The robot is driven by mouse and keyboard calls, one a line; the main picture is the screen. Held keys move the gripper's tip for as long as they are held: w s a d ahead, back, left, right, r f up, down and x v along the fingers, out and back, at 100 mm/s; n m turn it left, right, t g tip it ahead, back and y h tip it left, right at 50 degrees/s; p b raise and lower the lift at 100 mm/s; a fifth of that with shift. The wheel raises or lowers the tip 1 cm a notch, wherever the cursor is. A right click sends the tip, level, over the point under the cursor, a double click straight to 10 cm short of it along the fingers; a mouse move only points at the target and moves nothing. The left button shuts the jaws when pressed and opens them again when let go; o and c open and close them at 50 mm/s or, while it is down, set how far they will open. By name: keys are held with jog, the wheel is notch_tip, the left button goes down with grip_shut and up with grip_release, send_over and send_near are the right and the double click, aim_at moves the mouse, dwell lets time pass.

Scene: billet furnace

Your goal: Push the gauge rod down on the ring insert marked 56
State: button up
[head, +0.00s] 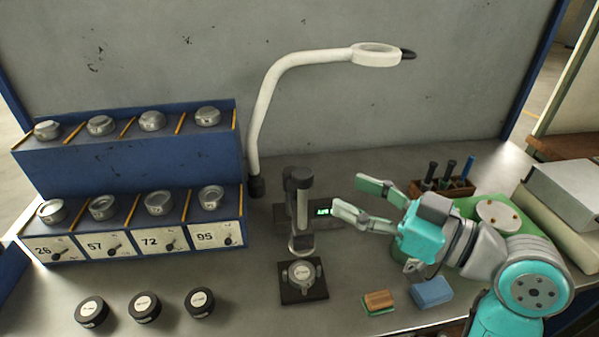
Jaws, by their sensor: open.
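A gauge stand (303,215) with a dark upright head and a pale rod stands at the middle of the bench. A metal ring-like part (300,243) shows at the rod's lower end. A round metal piece (302,273) sits on the stand's dark square base (304,294). I cannot read 56 on any part. My gripper (351,195) is open and empty, to the right of the stand's upper part, with its fingers pointing left. It looks apart from the rod. A small display (323,211) with green digits is beside the stand.
A blue two-tier rack (125,165) at left holds metal inserts, with labels 26, 57, 72 and 95 below. Three black discs (145,306) lie in front. A lamp (270,90) arches behind. Blocks (432,291) and a tool holder (443,186) are at right.

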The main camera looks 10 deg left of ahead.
aim_at(311, 177)
jog(key=x, duration=1)
jog(key=shift+a+f, duration=0.1)
grip_shut()
